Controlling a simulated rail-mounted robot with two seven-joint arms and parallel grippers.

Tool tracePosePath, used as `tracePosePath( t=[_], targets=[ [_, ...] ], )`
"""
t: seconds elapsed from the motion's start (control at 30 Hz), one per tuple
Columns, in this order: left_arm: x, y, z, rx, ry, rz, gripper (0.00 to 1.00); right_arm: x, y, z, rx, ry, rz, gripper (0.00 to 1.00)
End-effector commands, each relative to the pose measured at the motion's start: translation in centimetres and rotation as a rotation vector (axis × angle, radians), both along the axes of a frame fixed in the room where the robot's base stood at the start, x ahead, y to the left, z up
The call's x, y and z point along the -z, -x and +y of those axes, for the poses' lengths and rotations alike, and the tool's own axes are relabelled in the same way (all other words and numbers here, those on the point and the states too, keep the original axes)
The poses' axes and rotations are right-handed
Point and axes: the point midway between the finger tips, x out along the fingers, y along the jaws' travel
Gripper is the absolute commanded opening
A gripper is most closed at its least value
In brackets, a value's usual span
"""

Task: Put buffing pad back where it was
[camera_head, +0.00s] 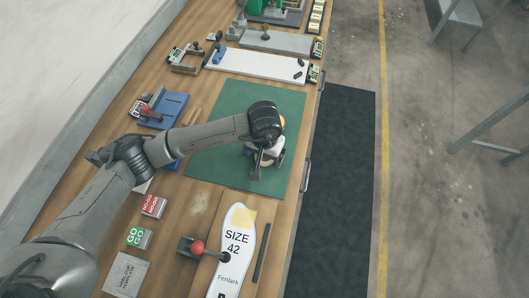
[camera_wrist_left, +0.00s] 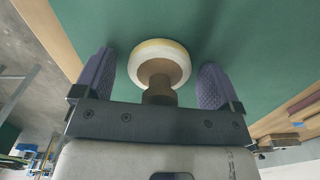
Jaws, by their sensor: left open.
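The buffing pad (camera_wrist_left: 160,48) is a round, pale cream disc with a brown hub and a darker stem, seen in the left wrist view over the green mat (camera_head: 225,110). My left gripper (camera_head: 266,166) points down over the right part of the mat. In the left wrist view the gripper (camera_wrist_left: 156,84) is open. One finger is on each side of the pad, with gaps between the fingers and the disc. In the head view my wrist and fingers mostly hide the pad. I cannot tell whether it touches the mat. My right gripper is not in view.
Towards the front are a white SIZE 42 insole template (camera_head: 238,240), a red-knobbed device (camera_head: 197,247) and GO (camera_head: 139,238) and NO-GO (camera_head: 153,206) blocks. A blue fixture (camera_head: 165,108) stands left of the mat, a white board (camera_head: 255,66) behind. The mat's far part is clear.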

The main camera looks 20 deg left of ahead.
Motion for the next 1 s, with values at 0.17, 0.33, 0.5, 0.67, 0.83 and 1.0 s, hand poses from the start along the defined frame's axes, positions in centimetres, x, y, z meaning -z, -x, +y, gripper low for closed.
tracePosePath(
  t=[0.17, 0.33, 0.5, 0.67, 0.83, 1.0],
  targets=[
    [-0.1, 0.0, 0.0, 0.0, 0.0, 0.0, 0.9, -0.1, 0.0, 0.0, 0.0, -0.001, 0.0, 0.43],
    [-1.4, -0.1, 0.0, 0.001, 0.001, -0.003, 0.9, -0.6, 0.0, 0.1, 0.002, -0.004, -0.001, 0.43],
    [-4.6, -0.1, 0.0, 0.002, 0.0, -0.004, 0.9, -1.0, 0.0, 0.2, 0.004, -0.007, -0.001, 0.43],
    [-7.6, 0.0, 0.0, 0.001, -0.001, -0.003, 0.9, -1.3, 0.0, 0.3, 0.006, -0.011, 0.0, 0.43],
    [-10.1, 0.0, 0.0, 0.0, 0.0, -0.002, 0.9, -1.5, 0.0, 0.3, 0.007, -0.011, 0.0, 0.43],
    [-11.7, 0.0, 0.0, 0.0, 0.001, -0.001, 0.9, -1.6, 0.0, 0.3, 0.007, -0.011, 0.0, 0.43]
  ],
)
